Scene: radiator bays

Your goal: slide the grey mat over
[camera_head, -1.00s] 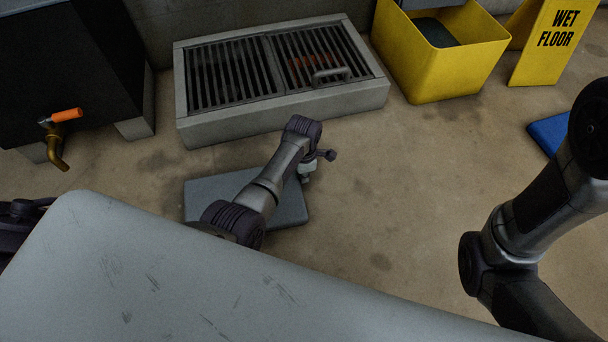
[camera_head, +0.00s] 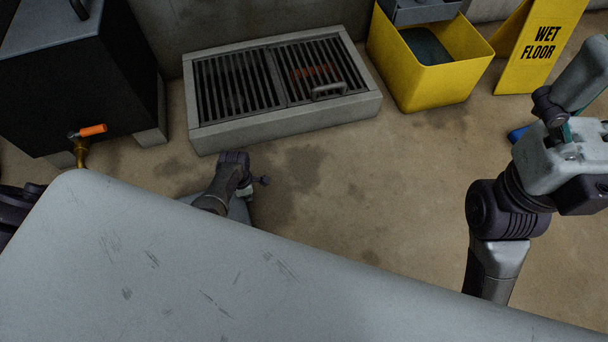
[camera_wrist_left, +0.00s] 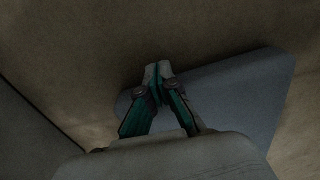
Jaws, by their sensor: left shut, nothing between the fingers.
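The grey mat (camera_head: 239,212) lies on the floor in front of the drain grate; in the head view only a small part shows past my left arm and a pale foreground surface. In the left wrist view the mat (camera_wrist_left: 235,95) shows more fully as a flat slab. My left gripper (camera_head: 246,192) is over the mat, and in the wrist view its closed fingertips (camera_wrist_left: 157,70) reach just past the mat's long edge. It is shut and empty; I cannot tell whether it touches the mat. My right arm is at the right, its fingers not clear.
The raised drain grate (camera_head: 285,90) with a handle is behind the mat. A black tank with an orange-handled tap (camera_head: 92,130) stands left. A yellow bucket (camera_head: 435,80) and a wet floor sign (camera_head: 540,45) stand back right. The middle floor is bare.

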